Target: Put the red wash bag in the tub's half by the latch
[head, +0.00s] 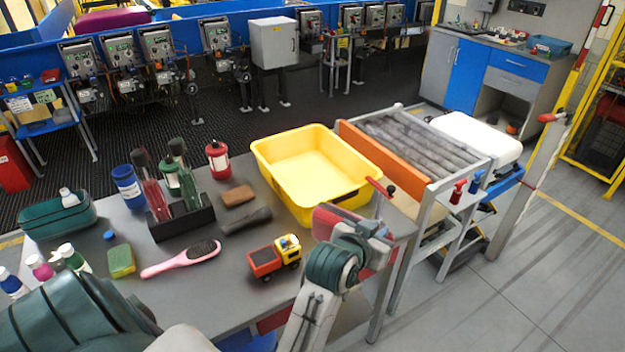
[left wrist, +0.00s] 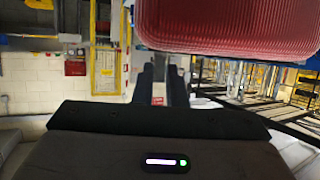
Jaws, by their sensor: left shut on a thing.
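The red wash bag (head: 331,221) is in my left gripper (head: 362,234), which is shut on it. They are in front of the tub's near right corner, and wrist and gripper hide much of the bag. In the left wrist view the ribbed red bag (left wrist: 230,28) fills the upper right. The yellow tub (head: 312,196) stands at the table's right end and looks empty inside. My right gripper is not in view.
A roller conveyor (head: 420,145) with an orange side adjoins the tub's right.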

